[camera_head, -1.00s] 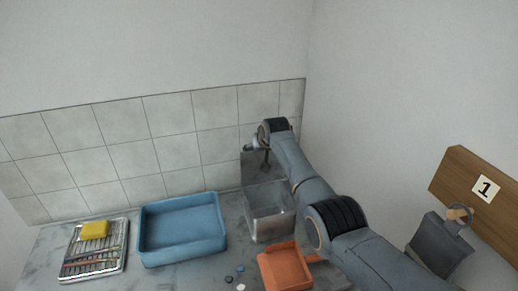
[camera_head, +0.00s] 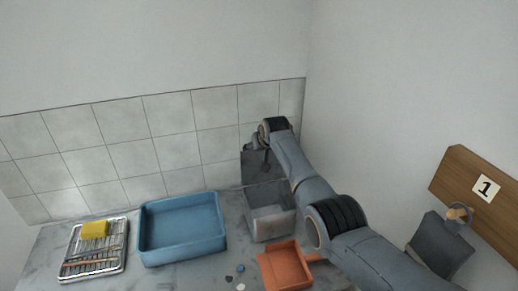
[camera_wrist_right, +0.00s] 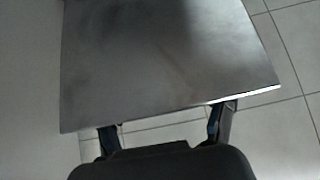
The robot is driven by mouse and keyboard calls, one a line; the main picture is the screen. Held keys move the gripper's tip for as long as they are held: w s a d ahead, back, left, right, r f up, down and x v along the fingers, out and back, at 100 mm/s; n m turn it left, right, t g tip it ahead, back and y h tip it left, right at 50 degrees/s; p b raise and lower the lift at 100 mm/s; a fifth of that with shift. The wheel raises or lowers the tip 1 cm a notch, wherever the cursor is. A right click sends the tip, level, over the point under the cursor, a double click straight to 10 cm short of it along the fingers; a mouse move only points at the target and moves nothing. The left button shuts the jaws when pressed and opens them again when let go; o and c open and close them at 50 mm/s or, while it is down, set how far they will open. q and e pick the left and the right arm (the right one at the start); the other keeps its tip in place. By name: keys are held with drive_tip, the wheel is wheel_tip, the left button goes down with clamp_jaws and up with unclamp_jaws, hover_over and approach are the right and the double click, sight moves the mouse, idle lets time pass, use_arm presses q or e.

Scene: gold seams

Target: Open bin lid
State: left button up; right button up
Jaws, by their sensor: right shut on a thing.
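The grey metal bin (camera_head: 270,222) stands on the counter near the corner, and its open top shows. Its lid (camera_head: 252,172) stands raised at the back of the bin, near the tiled wall. In the right wrist view the lid (camera_wrist_right: 165,55) is a large dark metal plate across the middle. My right gripper (camera_head: 262,160) is at the lid, shut on it. The wrist view shows its two fingers (camera_wrist_right: 165,125) at the plate's near edge, their tips partly hidden. My left gripper is not in view.
A blue tray (camera_head: 181,250) and a rack (camera_head: 92,268) with a yellow sponge (camera_head: 95,229) stand to the left. An orange dustpan (camera_head: 286,268) lies before the bin, with small pebbles (camera_head: 240,268) beside it. A wooden board (camera_head: 470,185) is on the right wall.

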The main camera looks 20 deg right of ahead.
drive_tip(key=shift+w+r, duration=0.2)
drive_tip(key=shift+r, duration=0.25)
drive_tip(key=o, duration=1.6)
drive_tip(key=shift+o, duration=1)
drive_tip(key=shift+f, duration=0.1)
drive_tip(key=shift+s+f, duration=0.1)
drive_tip(key=shift+f, duration=0.05)
drive_tip(key=shift+s, duration=0.1)
drive_tip(key=v, duration=1.2)
